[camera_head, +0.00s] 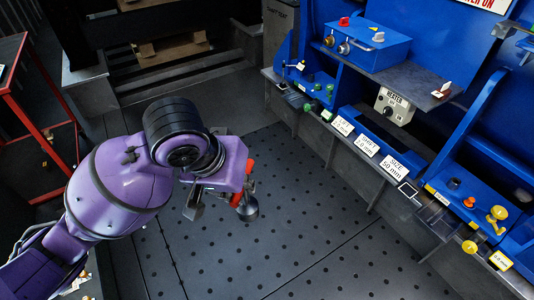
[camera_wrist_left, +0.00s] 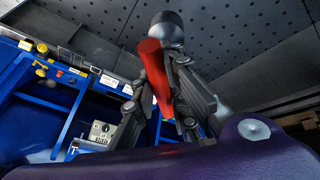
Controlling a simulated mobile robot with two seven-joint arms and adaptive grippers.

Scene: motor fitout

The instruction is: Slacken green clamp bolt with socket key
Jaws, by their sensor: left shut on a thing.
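My left gripper (camera_head: 226,198) hangs over the dark perforated floor, left of the blue bench. It is shut on the socket key, whose red handle (camera_head: 250,168) shows beside the fingers. In the left wrist view the red handle (camera_wrist_left: 157,78) runs between the two fingers (camera_wrist_left: 161,66), with a dark rounded end beyond them. Several small green parts (camera_head: 308,107) sit on the bench's far left section, well apart from the gripper. I cannot tell which of them is the clamp bolt. My right gripper is not in view.
The blue bench (camera_head: 372,50) runs along the right, with a heater box (camera_head: 394,106), white labels (camera_head: 367,145) and yellow knobs (camera_head: 497,213). A red-framed stand (camera_head: 45,148) is at the left. The floor (camera_head: 310,215) between arm and bench is clear.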

